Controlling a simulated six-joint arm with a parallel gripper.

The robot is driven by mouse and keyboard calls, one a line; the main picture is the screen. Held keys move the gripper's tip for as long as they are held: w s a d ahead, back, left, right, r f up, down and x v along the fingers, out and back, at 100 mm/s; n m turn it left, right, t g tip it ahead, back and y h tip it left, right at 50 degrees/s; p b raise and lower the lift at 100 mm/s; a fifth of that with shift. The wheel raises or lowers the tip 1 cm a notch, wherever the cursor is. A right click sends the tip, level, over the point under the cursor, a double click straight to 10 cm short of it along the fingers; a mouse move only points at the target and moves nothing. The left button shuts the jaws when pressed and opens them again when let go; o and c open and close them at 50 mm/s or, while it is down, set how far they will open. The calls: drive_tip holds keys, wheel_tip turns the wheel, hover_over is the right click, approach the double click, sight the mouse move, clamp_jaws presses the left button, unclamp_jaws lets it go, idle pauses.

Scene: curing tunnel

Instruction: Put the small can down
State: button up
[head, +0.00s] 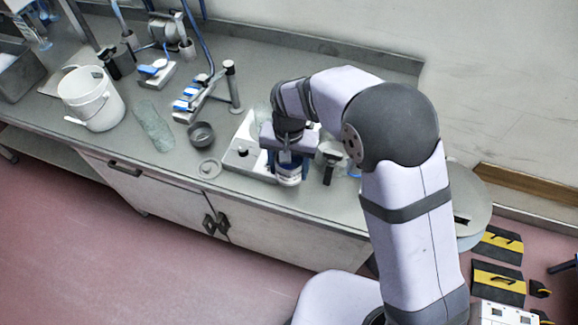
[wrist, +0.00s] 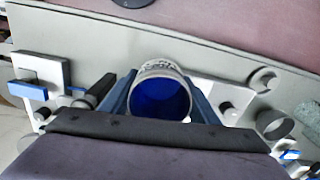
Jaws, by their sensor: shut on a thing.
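The small can (head: 289,178) is white and blue and sits low in my gripper (head: 288,160), near the counter's front edge. In the wrist view the can (wrist: 160,70) has a pale printed side and a deep blue round end facing the camera. My gripper (wrist: 160,100) is shut on it, with one blue-grey finger on each side. The can looks roughly upright in the head view. I cannot tell whether its bottom touches the surface below.
A white tray-like plate (head: 238,160) lies just left of the can on the grey counter (head: 180,180). Left of it are a dark round cup (head: 201,133), a flat ring (head: 209,168), a clear crumpled item (head: 154,125) and a white bucket (head: 91,97). A black-handled item (head: 328,174) is close on the right.

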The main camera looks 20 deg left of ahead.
drive_tip(key=shift+f, duration=0.35)
drive_tip(key=shift+f, duration=0.4)
drive_tip(key=shift+f+b, duration=0.25)
drive_tip(key=shift+b, duration=0.05)
drive_tip(key=o, duration=1.2)
drive_tip(key=shift+r+p, duration=0.3)
drive_tip(key=shift+r, duration=0.6)
wheel_tip(320, 180, up, 12)
drive_tip(key=b, duration=0.2)
drive_tip(key=shift+f+b, duration=0.25)
drive_tip(key=shift+b, duration=0.05)
